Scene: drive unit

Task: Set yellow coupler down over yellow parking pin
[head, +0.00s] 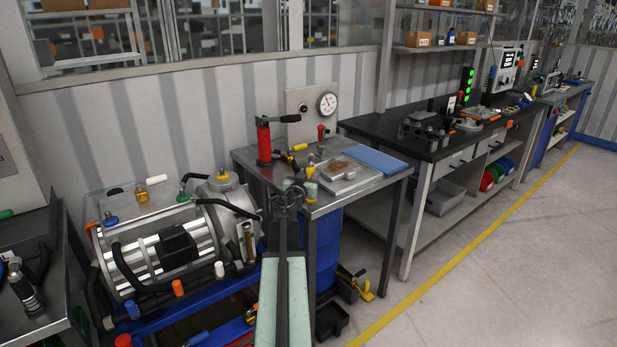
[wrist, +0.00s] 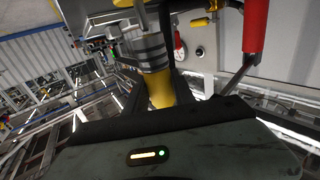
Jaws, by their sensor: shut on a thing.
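My gripper (head: 293,192) is over the front edge of the small steel table in the head view. It is shut on the yellow coupler (head: 311,190), which stands roughly upright at the jaws. In the wrist view the coupler (wrist: 159,90) shows as a yellow cylinder with grey ribbed metal above it, between my dark fingers (wrist: 157,72). I cannot single out the yellow parking pin for sure. The coupler and gripper may cover it, and I cannot tell whether the two touch.
The steel table (head: 327,207) carries a red-bodied post (head: 264,144) with a black handle, a grey tray (head: 338,179) and a blue cloth (head: 375,159). A gauge panel (head: 312,112) stands behind. A motor unit (head: 160,245) with hoses is at left. Open floor lies at right.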

